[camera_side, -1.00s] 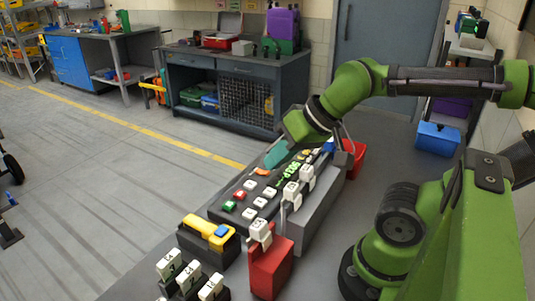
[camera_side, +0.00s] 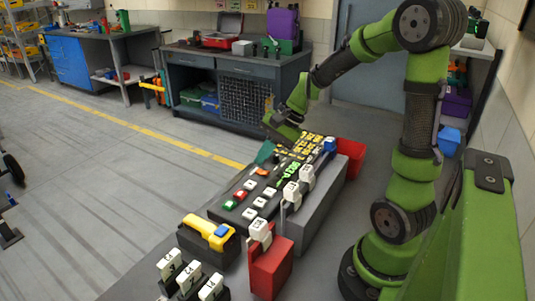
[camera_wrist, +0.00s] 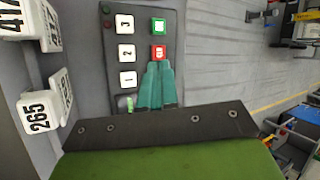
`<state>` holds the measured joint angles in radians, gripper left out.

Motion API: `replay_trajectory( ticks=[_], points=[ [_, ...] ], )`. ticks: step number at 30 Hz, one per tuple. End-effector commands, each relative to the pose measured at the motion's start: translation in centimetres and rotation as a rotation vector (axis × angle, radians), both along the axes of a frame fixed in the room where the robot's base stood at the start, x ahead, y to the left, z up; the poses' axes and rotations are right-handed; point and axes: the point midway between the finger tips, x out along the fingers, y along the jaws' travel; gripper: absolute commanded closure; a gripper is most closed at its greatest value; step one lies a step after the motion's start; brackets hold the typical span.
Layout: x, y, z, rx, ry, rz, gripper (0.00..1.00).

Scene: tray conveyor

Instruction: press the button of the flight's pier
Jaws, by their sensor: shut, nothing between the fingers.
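The dark button panel (camera_side: 232,215) lies on the grey bench in the side view, with white, red, green and orange buttons. In the wrist view the panel shows white buttons 1 (camera_wrist: 127,79), 2 (camera_wrist: 126,52) and 3 (camera_wrist: 125,22), a red button (camera_wrist: 158,53) and a green button (camera_wrist: 159,26). A board with yellow text (camera_side: 307,146) and green display text (camera_side: 283,172) stand farther along. My gripper (camera_side: 265,153) is shut and empty, with teal fingers over the panel's far part. In the wrist view its tips (camera_wrist: 159,65) appear just below the red button; contact cannot be told.
White numbered blocks stand along the near side, one reading 265 (camera_wrist: 40,113). Open floor lies to the left.

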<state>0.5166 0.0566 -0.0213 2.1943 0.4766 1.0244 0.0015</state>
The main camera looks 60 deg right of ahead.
Motion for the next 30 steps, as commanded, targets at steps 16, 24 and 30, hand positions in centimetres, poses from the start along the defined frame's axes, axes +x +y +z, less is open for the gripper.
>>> replay_trajectory(
  ticks=[16, 24, 30],
  points=[
    [5.2, -3.0, -0.1, 0.291, -0.041, -0.265, 1.0],
    [5.2, -3.0, -0.4, 0.289, -0.04, -0.263, 1.0],
    [5.2, -3.0, -2.3, 0.291, -0.037, -0.263, 1.0]
  ],
)
